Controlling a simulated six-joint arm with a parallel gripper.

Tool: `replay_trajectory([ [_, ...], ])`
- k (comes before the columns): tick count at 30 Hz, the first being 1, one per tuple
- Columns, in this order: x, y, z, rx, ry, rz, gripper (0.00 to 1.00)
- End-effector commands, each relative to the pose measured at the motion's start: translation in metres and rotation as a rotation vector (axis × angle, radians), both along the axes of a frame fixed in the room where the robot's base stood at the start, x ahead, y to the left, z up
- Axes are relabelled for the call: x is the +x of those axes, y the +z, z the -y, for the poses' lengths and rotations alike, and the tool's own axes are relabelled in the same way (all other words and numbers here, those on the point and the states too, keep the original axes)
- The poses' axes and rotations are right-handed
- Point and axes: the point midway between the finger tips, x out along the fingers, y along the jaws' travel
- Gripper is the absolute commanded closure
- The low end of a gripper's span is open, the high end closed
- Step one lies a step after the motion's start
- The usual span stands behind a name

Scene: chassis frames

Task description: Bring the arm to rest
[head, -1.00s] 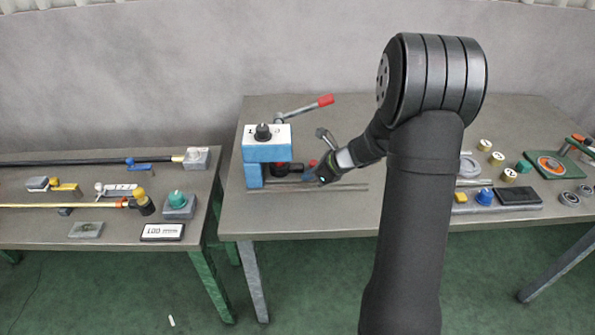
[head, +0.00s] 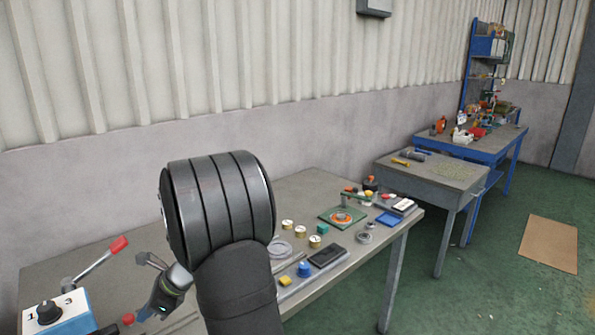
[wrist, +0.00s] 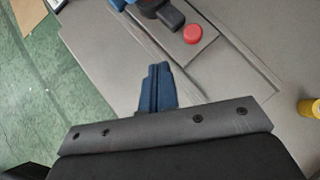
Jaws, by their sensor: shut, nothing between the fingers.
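In the head view my arm reaches over the grey bench (head: 100,245), bent at the elbow, with its forearm running down to the left. My gripper shows in the wrist view (wrist: 157,70) with its two blue fingers together and nothing between them. It points toward a blue fixture (wrist: 120,4) and a red round knob (wrist: 193,34) on the bench.
A lever with a red grip (head: 119,245) rises by the box. To the right of my arm lie brass cylinders (head: 315,241), a blue knob (head: 304,268), a black plate (head: 328,255) and a green fixture (head: 342,217). Further benches stand at the right, with open green floor (head: 470,300) in front.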

Motion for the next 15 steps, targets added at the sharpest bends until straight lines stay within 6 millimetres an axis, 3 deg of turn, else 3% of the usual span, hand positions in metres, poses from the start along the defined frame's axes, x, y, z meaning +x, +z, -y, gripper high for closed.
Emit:
replay_trajectory([
  [15,-0.017,-0.064,-0.061,-0.002,0.003,-0.002,1.0],
])
